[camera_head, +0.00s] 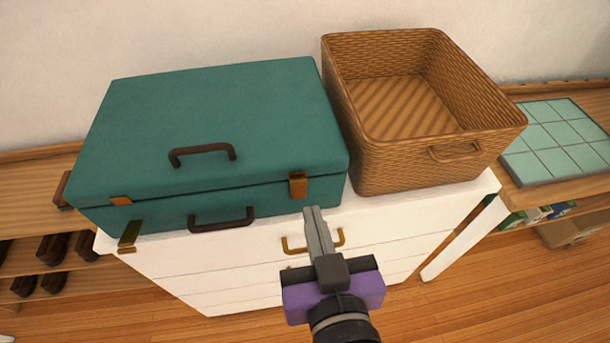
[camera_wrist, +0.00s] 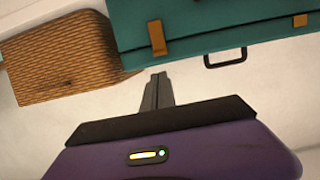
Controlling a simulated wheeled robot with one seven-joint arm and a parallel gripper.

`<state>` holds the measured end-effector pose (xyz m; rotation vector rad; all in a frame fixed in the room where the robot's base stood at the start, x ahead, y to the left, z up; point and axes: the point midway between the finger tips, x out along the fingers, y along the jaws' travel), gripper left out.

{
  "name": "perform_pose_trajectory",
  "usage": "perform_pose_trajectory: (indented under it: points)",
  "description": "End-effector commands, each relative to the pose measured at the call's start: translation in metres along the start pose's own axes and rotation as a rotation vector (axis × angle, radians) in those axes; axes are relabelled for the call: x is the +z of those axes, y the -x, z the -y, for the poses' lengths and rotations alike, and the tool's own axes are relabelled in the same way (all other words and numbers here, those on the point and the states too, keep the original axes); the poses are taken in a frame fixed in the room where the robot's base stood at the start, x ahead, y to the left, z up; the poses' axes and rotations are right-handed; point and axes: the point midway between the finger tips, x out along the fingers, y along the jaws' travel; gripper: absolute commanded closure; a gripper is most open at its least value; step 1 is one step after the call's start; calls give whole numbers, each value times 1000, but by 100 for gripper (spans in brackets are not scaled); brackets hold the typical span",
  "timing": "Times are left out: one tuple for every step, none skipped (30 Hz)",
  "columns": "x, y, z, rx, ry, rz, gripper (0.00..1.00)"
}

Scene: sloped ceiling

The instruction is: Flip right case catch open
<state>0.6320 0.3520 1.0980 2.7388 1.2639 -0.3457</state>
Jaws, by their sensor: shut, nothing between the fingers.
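A teal case (camera_head: 215,130) lies flat with its lid down on a white dresser. Its right catch (camera_head: 298,185), a brass flap, lies across the seam between lid and body; in the wrist view the catch (camera_wrist: 157,38) is just beyond my fingertips. The left catch (camera_head: 129,236) hangs away from its small brass plate (camera_head: 121,201) on the lid. My gripper (camera_head: 313,210) is shut and empty, in front of the case, a little below and to the right of the right catch. In the wrist view a gap shows between the fingertips (camera_wrist: 158,76) and the catch.
A wicker basket (camera_head: 405,150) stands close to the right of the case. A dark handle (camera_head: 221,220) is on the case front and another (camera_head: 203,152) on the lid. The white dresser (camera_head: 215,285) has a brass drawer handle (camera_head: 297,247) near my gripper.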

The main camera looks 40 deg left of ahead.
Motion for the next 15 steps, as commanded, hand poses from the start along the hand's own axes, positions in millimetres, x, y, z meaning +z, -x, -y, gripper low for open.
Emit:
perform_pose_trajectory:
  points:
    - [0, 0, 0, 0, 0, 0, 100]
    - [0, -1, 0, 0, 0, 0, 100]
    - [0, -2, 0, 0, 0, 0, 100]
    - [0, -4, 0, 0, 0, 0, 100]
    - [0, -6, 0, 0, 0, 0, 100]
    - [-1, -10, 0, 0, 0, 0, 100]
    - [-1, -14, 0, 0, 0, 0, 100]
    - [-1, -18, 0, 0, 0, 1, 100]
    - [-2, -24, 0, 0, 0, 0, 100]
    - [-2, -30, 0, -1, 0, 0, 100]
    - [-2, -35, 0, -1, 0, 0, 100]
    - [-2, -42, 0, -1, 0, 0, 100]
    - [-2, -48, 0, -1, 0, 0, 100]
    - [-2, -53, 0, -1, 1, -1, 100]
    - [-2, -60, 0, -1, 1, 0, 100]
